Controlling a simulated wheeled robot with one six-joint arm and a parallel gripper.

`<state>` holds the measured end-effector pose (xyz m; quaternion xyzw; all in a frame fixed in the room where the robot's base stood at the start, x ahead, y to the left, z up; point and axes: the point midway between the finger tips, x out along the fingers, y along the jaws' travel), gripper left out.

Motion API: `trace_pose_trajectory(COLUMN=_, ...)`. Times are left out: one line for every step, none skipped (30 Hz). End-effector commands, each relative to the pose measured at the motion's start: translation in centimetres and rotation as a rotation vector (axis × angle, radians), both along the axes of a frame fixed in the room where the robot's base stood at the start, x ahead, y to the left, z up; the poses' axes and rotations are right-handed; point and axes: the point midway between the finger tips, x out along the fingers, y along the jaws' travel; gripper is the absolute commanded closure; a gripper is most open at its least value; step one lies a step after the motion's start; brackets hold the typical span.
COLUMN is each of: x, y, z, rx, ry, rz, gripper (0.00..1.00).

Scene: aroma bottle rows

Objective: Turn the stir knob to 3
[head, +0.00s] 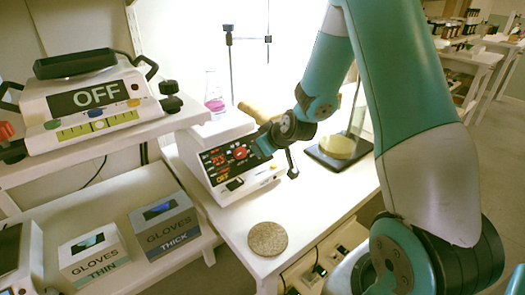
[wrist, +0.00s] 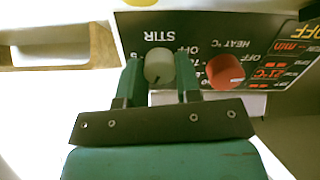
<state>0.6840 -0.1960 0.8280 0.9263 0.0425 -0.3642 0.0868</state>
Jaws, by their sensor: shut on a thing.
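The white stir knob (wrist: 158,66) is on the dark front panel, below the upside-down word STIR in the wrist view. My gripper (wrist: 160,78) has a green finger on each side of the knob and is shut on it. The knob's pointer and the exact setting are hard to read. In the head view my gripper (head: 262,146) is at the front of the white hotplate stirrer (head: 228,190), and its fingers hide the stir knob. The red heat knob (wrist: 225,71) is beside the stir knob; it also shows in the head view (head: 241,153).
A flask with pink liquid (head: 214,102) stands on the stirrer. A round cork mat (head: 267,239) lies in front of it. A balance reading OFF (head: 98,97) and two glove boxes (head: 165,232) stand to the left. A dark-based stand (head: 338,155) is at right.

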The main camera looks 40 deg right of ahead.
Motion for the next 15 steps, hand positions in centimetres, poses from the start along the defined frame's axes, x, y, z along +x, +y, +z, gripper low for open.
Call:
trace_pose_trajectory(x=-0.05, y=0.01, z=-0.17, rx=-0.013, ry=0.002, rz=0.011, gripper=0.92)
trace_pose_trajectory(x=-0.05, y=0.01, z=-0.16, rx=-0.02, ry=0.001, rz=0.017, gripper=0.92)
trace_pose_trajectory(x=-0.06, y=0.01, z=-0.15, rx=-0.029, ry=0.001, rz=0.024, gripper=0.92)
trace_pose_trajectory(x=-0.06, y=0.01, z=-0.15, rx=-0.034, ry=0.001, rz=0.028, gripper=0.92)
trace_pose_trajectory(x=-0.06, y=0.0, z=-0.14, rx=-0.038, ry=0.001, rz=0.032, gripper=0.92)
trace_pose_trajectory(x=-0.06, y=0.01, z=-0.12, rx=-0.043, ry=0.001, rz=0.036, gripper=0.92)
trace_pose_trajectory(x=-0.06, y=0.01, z=-0.11, rx=-0.046, ry=0.0, rz=0.039, gripper=0.92)
trace_pose_trajectory(x=-0.07, y=0.01, z=-0.1, rx=-0.048, ry=0.0, rz=0.041, gripper=0.92)
trace_pose_trajectory(x=-0.07, y=0.0, z=-0.09, rx=-0.051, ry=0.0, rz=0.042, gripper=0.92)
trace_pose_trajectory(x=-0.06, y=0.0, z=-0.08, rx=-0.053, ry=0.0, rz=0.043, gripper=0.92)
trace_pose_trajectory(x=-0.07, y=0.0, z=-0.07, rx=-0.054, ry=0.001, rz=0.044, gripper=0.92)
trace_pose_trajectory(x=-0.08, y=-0.01, z=-0.07, rx=-0.055, ry=0.001, rz=0.045, gripper=0.92)
trace_pose_trajectory(x=-0.07, y=-0.01, z=-0.06, rx=-0.055, ry=0.001, rz=0.045, gripper=0.92)
trace_pose_trajectory(x=-0.07, y=-0.01, z=-0.06, rx=-0.055, ry=0.001, rz=0.045, gripper=0.92)
trace_pose_trajectory(x=-0.07, y=-0.01, z=-0.06, rx=-0.055, ry=0.001, rz=0.045, gripper=0.92)
